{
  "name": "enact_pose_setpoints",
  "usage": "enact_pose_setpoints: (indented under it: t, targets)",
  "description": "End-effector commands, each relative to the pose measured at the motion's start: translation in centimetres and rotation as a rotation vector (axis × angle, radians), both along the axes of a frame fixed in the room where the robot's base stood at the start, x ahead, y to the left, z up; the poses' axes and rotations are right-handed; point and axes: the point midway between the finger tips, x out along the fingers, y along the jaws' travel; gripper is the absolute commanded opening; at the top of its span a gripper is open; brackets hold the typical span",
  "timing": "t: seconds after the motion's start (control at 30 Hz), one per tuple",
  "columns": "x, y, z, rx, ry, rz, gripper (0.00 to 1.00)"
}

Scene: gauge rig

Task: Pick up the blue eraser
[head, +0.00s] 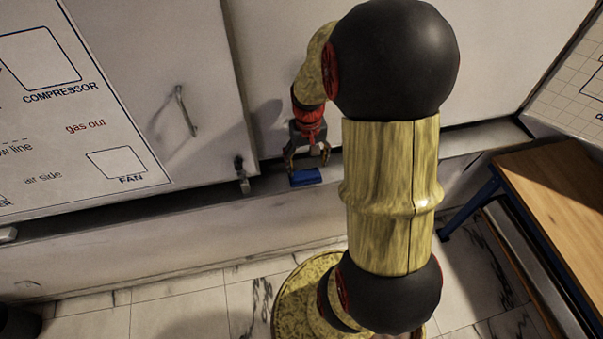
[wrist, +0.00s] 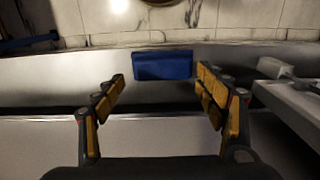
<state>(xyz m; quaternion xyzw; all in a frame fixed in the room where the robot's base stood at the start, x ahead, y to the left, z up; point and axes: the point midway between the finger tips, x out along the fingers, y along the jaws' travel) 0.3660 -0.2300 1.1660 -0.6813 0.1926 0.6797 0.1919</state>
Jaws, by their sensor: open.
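The blue eraser (head: 305,177) is a small blue block lying on the narrow ledge below the white panels in the head view. It also shows in the wrist view (wrist: 162,65), at the upper middle, lying crosswise. My gripper (head: 308,163) is open and points down at the eraser, just above or beside it. In the wrist view my gripper's yellow-padded fingers (wrist: 161,83) are spread to either side, with the eraser between and a little beyond the tips. I see no contact. The exact height gap cannot be told.
A panel handle (head: 185,110) sticks out at the upper left. A wooden table (head: 555,200) stands at the right.

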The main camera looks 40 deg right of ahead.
Motion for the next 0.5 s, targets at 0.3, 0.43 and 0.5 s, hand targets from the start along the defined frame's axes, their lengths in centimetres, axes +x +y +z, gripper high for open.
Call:
enact_pose_setpoints:
  t: [0.3, 0.43, 0.5]
  targets:
    - [0.2, 0.5, -3.8, 0.002, 0.003, 0.002, 0.92]
    - [0.3, 0.4, -5.4, 0.001, 0.002, 0.001, 0.99]
    - [0.2, 0.4, -6.0, 0.001, 0.001, 0.001, 1.00]
